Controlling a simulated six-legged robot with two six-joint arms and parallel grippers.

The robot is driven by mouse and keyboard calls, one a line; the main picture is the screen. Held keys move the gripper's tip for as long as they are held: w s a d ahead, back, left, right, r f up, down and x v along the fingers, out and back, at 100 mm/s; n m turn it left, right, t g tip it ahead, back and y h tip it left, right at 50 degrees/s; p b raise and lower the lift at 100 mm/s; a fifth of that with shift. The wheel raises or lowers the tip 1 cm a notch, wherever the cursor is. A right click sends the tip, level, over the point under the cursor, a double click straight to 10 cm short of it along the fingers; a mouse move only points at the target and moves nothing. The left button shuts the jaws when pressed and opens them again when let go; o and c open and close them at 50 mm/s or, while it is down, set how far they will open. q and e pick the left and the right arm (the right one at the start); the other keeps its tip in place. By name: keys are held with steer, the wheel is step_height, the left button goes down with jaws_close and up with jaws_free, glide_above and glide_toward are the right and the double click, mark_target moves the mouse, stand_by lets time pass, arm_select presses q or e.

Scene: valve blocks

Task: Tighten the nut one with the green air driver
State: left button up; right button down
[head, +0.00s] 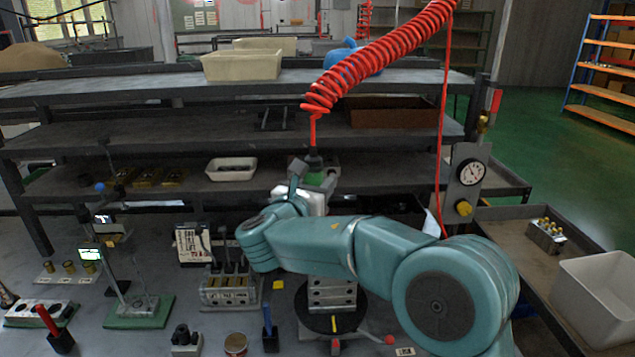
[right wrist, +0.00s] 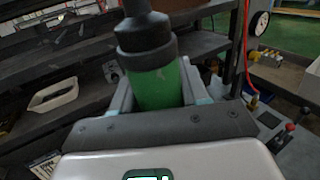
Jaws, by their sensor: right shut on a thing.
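The green air driver (head: 314,179) hangs upright below a red coiled hose (head: 375,58). My right gripper (head: 316,172) is shut on it, in front of the lower shelf. In the right wrist view the driver's green body (right wrist: 158,88) sits between the two fingers (right wrist: 160,100), with its black top above. A grey metal block (head: 332,293) stands on a round black turntable (head: 345,325) below my right arm. My forearm and hand hide part of the area above the block. I cannot make out nut one. My left gripper is not in view.
A pressure gauge panel (head: 466,185) stands to the right of my arm. A block holder with brass pieces (head: 230,288), a green-based stand (head: 140,310) and a blue-handled tool (head: 268,330) stand left of the turntable. A white bin (head: 598,295) stands at right.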

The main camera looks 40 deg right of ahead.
steer(key=shift+f+b, duration=1.4)
steer(key=shift+f, duration=0.5)
stand_by(3.4)
steer(key=shift+r, duration=0.15)
